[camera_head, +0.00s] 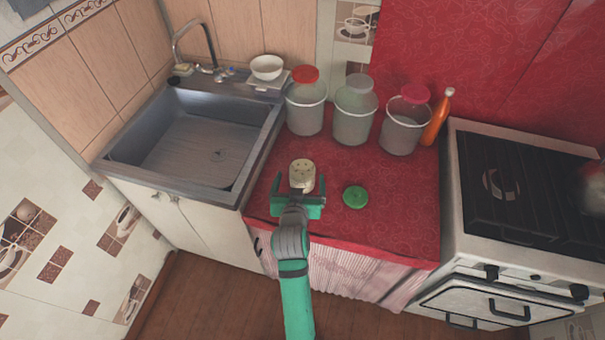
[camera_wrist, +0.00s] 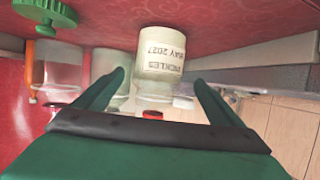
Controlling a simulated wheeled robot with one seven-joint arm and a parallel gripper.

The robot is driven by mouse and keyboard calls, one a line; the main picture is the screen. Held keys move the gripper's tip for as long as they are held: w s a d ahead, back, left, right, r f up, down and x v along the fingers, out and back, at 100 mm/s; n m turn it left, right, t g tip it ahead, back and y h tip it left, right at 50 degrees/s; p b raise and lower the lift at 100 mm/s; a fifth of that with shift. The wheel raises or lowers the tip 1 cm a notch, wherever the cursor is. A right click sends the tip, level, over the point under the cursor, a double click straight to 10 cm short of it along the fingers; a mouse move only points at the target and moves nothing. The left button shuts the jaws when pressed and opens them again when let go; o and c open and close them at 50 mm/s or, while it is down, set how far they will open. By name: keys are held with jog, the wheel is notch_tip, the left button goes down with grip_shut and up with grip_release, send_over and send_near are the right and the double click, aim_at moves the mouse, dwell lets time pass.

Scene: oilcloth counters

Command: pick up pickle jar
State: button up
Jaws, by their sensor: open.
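The pickle jar (camera_head: 302,174) is a small pale jar standing on the red counter near the sink. In the wrist view, which looks upside down, its white label (camera_wrist: 161,66) reads "PICKLES MAY 2027". My gripper (camera_head: 298,196) is open, on the near side of the jar and lined up with it. In the wrist view the two green fingers (camera_wrist: 160,80) reach toward the jar, one to each side, with visible gaps. I cannot tell how far the fingertips overlap the jar. Part of the jar's near side is hidden by my gripper in the head view.
A green lid (camera_head: 355,196) lies right of the pickle jar. Behind stand a red-lidded jar (camera_head: 306,116), a grey-lidded jar (camera_head: 353,120), a pinkish-lidded jar (camera_head: 402,132) and an orange bottle (camera_head: 437,120). The sink (camera_head: 193,148) is left, the stove (camera_head: 515,250) right.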

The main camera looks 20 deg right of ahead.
jog(key=x, duration=0.9)
jog(key=shift+w+d, duration=0.1)
jog(key=shift+d, duration=0.15)
jog(key=c, duration=1.5)
jog(key=shift+r, duration=0.15)
jog(key=c, duration=0.3)
jog(key=shift+r, duration=0.1)
